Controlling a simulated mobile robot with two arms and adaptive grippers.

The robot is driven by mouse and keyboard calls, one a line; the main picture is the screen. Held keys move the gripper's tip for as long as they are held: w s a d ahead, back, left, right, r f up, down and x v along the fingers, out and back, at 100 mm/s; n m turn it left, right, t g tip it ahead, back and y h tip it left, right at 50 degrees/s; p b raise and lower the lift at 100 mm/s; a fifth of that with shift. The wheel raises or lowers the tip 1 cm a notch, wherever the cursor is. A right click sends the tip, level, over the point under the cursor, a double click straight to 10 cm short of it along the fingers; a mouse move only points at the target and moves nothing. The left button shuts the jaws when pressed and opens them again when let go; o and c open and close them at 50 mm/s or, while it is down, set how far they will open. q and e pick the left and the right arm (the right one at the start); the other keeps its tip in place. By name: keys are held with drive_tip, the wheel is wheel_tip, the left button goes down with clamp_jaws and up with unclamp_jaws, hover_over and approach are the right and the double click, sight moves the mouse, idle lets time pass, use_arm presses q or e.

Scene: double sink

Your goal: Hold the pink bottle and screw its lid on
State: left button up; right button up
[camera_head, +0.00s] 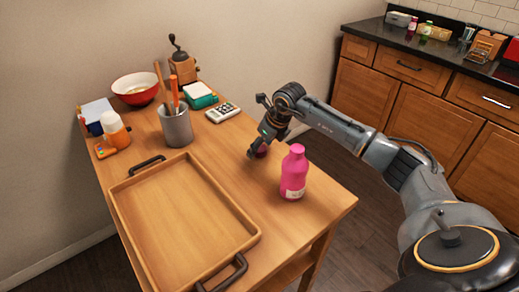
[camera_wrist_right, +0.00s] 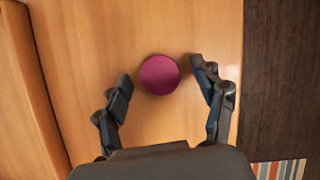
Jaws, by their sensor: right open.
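The pink bottle (camera_head: 293,175) stands upright on the wooden table near its right front edge, with a pale label low on its side. A dark magenta round lid (camera_head: 262,151) lies on the table just behind and left of the bottle. My right gripper (camera_head: 257,149) is low over the lid and partly hides it. In the right wrist view the lid (camera_wrist_right: 160,74) sits between the open fingers of the right gripper (camera_wrist_right: 161,76), with a gap on each side. The bottle does not show in that view. My left gripper is out of view.
A wooden tray (camera_head: 118,206) with black handles fills the table's front left. Behind it stand a grey cup (camera_head: 177,129) with utensils, a calculator (camera_head: 222,112), a red bowl (camera_head: 136,90) and a grinder (camera_head: 183,68). The table is clear between tray and bottle.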

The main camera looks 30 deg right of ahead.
sight(261, 149)
drive_tip(key=c, duration=0.8)
drive_tip(key=shift+c, duration=0.2)
wheel_tip(261, 149, up, 10)
drive_tip(key=b, duration=0.1)
